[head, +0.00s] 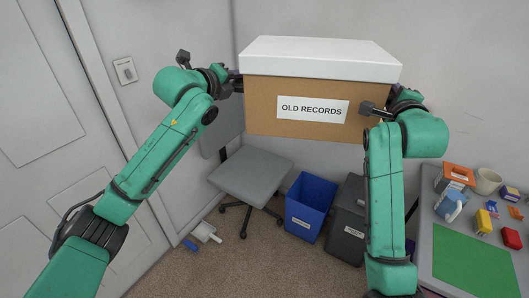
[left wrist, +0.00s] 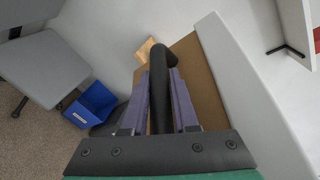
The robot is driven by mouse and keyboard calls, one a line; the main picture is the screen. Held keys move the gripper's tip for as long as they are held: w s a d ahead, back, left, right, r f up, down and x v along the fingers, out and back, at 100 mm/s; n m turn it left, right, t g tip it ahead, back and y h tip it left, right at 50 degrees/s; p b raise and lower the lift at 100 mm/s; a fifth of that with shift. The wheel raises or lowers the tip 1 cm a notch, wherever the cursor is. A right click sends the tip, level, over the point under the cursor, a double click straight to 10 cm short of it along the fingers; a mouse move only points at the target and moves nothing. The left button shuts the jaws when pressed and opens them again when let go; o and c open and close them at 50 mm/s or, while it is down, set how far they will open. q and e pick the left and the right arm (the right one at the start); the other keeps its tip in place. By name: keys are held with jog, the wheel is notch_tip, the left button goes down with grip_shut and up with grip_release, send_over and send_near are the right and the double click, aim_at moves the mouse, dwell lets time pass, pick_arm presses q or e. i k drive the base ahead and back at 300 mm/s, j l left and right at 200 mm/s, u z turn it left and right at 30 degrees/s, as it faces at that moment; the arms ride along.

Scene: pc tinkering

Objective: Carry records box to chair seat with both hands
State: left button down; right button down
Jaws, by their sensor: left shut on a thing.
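The records box (head: 268,100) is a brown carton with a white lid and an "OLD RECORDS" label. It hangs level in the air between my two arms, in front of the wall. My left gripper (head: 236,84) is at its left side; in the left wrist view its purple fingers (left wrist: 158,100) are shut on a dark bar handle (left wrist: 160,75) of the box. My right gripper (head: 402,98) is at the box's right side, its fingers mostly hidden, so its grip cannot be told. The grey chair seat (head: 252,176) is bare, below and left of the box.
A blue bin (head: 308,205) and a dark bin (head: 347,222) stand right of the chair. A table with a green mat (head: 470,262) and several small items is at the right. Small white and blue items (head: 203,234) lie on the floor by the door (head: 40,125).

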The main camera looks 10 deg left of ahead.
aim_at(257, 170)
jog(key=i+u, duration=0.15)
jog(key=i, duration=0.3)
jog(key=i+l+u, duration=0.2)
jog(key=i, duration=0.25)
jog(key=i+l+u, duration=0.15)
jog(key=i, duration=0.3)
jog(key=u, duration=0.25)
